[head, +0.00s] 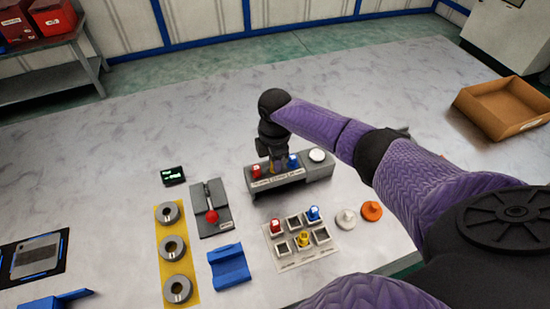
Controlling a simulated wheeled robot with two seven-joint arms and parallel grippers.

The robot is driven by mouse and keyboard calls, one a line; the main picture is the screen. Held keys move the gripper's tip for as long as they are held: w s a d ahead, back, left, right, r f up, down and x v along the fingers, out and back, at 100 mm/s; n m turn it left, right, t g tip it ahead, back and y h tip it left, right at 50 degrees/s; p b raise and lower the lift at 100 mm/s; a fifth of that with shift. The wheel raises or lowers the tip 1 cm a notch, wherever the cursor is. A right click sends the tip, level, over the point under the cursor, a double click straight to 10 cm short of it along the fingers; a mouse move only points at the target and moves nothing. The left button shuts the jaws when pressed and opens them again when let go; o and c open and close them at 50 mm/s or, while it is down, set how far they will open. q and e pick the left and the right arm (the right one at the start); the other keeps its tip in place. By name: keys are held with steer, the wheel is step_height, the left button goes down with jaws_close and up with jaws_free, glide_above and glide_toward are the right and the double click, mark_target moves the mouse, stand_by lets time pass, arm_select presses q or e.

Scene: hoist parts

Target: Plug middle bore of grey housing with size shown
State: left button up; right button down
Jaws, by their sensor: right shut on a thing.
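The grey housing (322,171) lies on the table with a red plug (256,171) at its left and a blue plug (293,162) right of its middle. My right gripper (273,166) points down over the middle bore, shut on a plug that looks yellow and is mostly hidden by the fingers. I cannot tell how deep it sits in the bore. A plug tray (288,261) in front holds a red plug (276,226), a blue plug (314,213) and a yellow plug (303,239). A small dark display (173,175) shows green text too small to read. My left gripper is not in view.
A red-knobbed lever block (211,200), yellow strip (193,298) with grey rings, blue cradle (230,266), and white (345,219) and orange (372,211) knobs lie around. A cardboard box (500,108) stands far right.

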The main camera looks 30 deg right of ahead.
stand_by(0.4)
steer(key=shift+c, duration=2.1)
jaws_free()
step_height(320, 180, up, 3)
steer(key=p, duration=0.3)
steer(key=shift+r, duration=0.2)
step_height(320, 180, up, 4)
steer(key=p, duration=0.4)
steer(key=shift+f, duration=0.25)
